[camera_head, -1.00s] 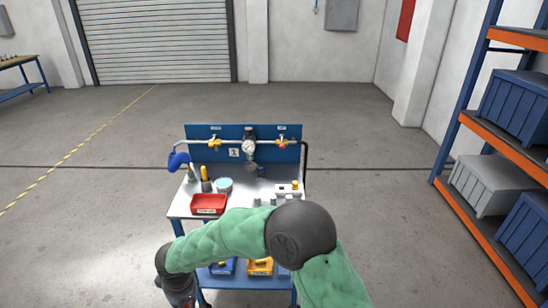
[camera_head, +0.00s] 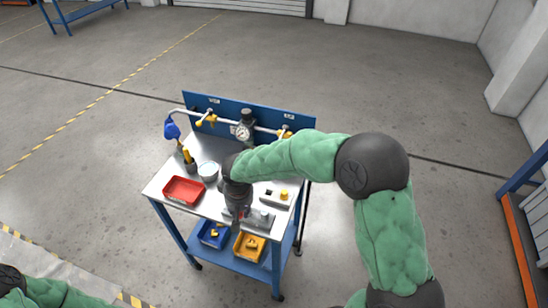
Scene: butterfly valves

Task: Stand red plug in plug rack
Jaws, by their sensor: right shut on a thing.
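My right gripper (camera_head: 239,215) points down over the front of the workbench top. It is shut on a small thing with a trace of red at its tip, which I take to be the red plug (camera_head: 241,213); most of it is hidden. The plug rack looks to be the pale block (camera_head: 273,203) just right of the gripper, with a yellow plug standing in it and a dark spot beside that. A bit of my left arm shows at the lower left corner, but its gripper is out of view.
A red tray (camera_head: 184,191) lies at the bench's left. A round pale dish (camera_head: 208,171) and a yellow-handled tool in a holder (camera_head: 188,158) stand behind it. Grey blocks (camera_head: 262,219) sit by the gripper. A blue panel (camera_head: 262,118) with pipe, gauge and valves closes the back.

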